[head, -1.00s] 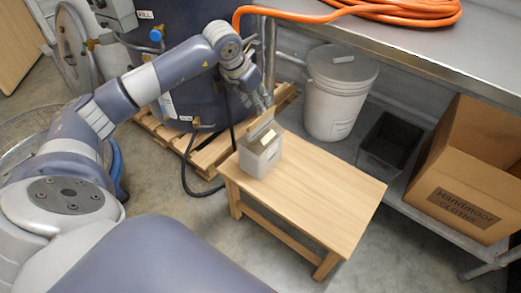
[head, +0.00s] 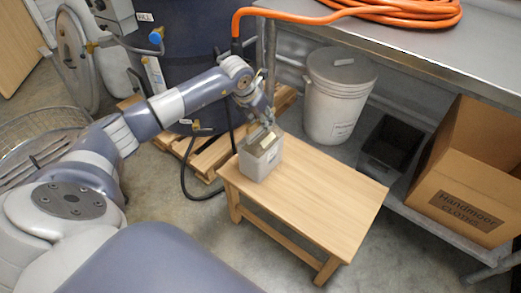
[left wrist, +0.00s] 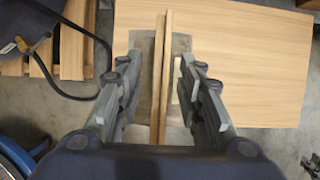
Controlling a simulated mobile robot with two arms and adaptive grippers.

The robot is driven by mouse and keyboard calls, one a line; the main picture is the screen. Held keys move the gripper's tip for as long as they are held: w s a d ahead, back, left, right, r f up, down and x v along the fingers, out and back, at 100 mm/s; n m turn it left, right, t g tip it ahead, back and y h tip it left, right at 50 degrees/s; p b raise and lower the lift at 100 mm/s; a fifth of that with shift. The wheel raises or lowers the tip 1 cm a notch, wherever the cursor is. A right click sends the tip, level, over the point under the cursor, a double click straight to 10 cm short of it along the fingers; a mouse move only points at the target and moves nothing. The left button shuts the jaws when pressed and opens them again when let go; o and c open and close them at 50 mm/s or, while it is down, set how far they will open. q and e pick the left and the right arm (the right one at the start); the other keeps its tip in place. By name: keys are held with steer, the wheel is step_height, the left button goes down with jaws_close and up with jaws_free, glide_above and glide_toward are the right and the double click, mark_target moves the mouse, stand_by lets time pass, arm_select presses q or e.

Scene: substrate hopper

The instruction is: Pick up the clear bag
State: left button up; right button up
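The clear bag (head: 262,160) appears as a grey, boxy, upright shape with a pale label, standing at the far left end of the small wooden table (head: 310,190). A tan wooden strip (left wrist: 160,75) runs along its top in the left wrist view, with the bag's greyish top (left wrist: 147,75) visible beside it. My left gripper (head: 262,132) points down at the top of the bag. In the left wrist view its fingers (left wrist: 162,105) are open, one on each side of the strip. I cannot tell whether they touch the bag. My right gripper is not in view.
A blue barrel (head: 200,80) on a wooden pallet (head: 170,140) stands behind the table, with a dark hose (head: 190,180) beside it. A white lidded bucket (head: 335,105), a black bin (head: 390,145) and a cardboard box (head: 465,190) stand to the right. The table's right part is clear.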

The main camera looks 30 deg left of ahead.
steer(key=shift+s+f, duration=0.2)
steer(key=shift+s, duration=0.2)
arm_select(q)
steer(key=shift+f, duration=0.1)
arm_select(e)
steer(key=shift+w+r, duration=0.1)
arm_select(q)
steer(key=shift+f, duration=0.1)
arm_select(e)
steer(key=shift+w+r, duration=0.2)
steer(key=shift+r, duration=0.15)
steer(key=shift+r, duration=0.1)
arm_select(q)
jaws_close()
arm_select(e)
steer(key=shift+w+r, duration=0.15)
arm_select(q)
steer(key=shift+w, duration=0.15)
